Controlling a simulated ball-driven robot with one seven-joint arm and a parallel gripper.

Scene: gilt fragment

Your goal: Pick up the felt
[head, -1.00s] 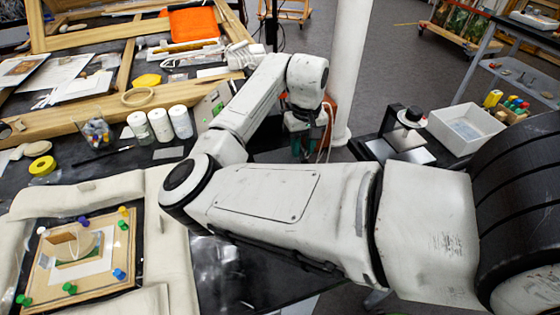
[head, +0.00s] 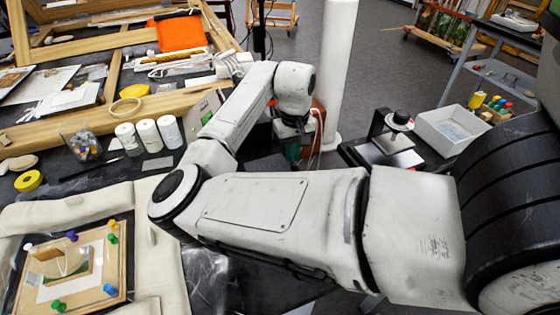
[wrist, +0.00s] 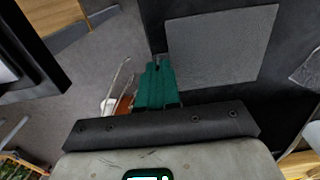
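A flat grey square (wrist: 220,48), which looks like the felt, lies on the dark table top in the wrist view, beyond and to the right of my fingertips. In the head view a grey patch (head: 264,163) beside my gripper may be the same piece, partly hidden by my arm. My gripper (wrist: 157,66) has green fingers that stand close together, with only a narrow slot at the tips. Nothing shows between them. In the head view my gripper (head: 292,152) points down by the table's right edge, mostly hidden behind my wrist.
White-lidded jars (head: 148,136), a cup of small items (head: 82,146) and wooden frames (head: 60,128) stand left of my arm. A framed piece with coloured pins (head: 70,265) lies among pale cushions (head: 165,245). A black stand (head: 395,140) and a white bin (head: 449,130) are on the right.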

